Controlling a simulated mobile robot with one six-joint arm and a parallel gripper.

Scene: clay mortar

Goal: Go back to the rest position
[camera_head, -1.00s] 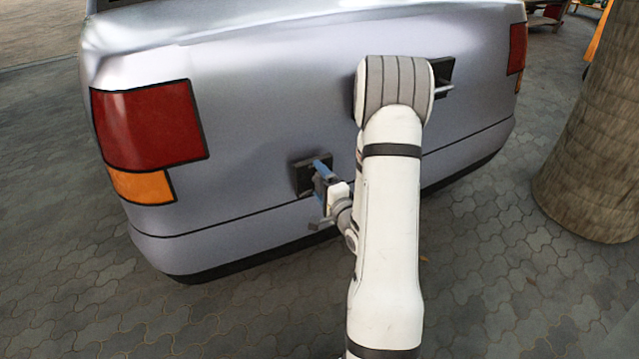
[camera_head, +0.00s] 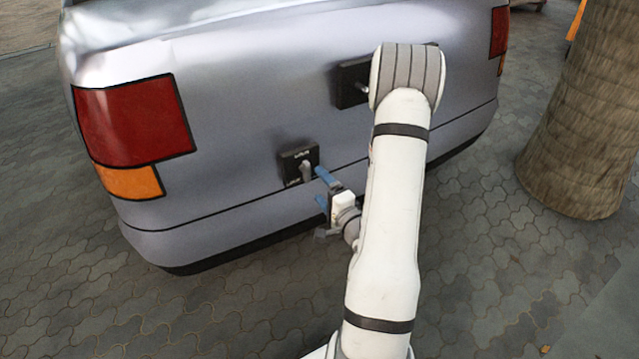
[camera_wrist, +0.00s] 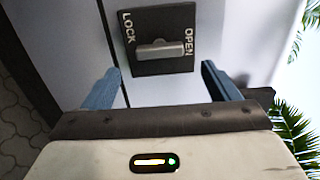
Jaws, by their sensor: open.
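A black latch plate (camera_head: 291,165) with a short grey handle (camera_head: 305,171) is mounted on the rear of the silver car (camera_head: 240,120). In the wrist view the plate (camera_wrist: 150,20) is lettered LOCK at left and OPEN at right. The handle (camera_wrist: 160,49) lies crosswise between the words, its right end near OPEN. My gripper (camera_head: 318,186) has blue fingers, stands open in front of the plate and is apart from it. In the wrist view my gripper (camera_wrist: 160,69) has nothing between its fingers, and the handle shows beyond the gap.
A second black plate (camera_head: 351,84) on the car is partly hidden by my arm. A red and orange tail light (camera_head: 133,122) is at left. A thick tree trunk (camera_head: 580,110) stands at right. The paved ground (camera_head: 480,270) is clear in front.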

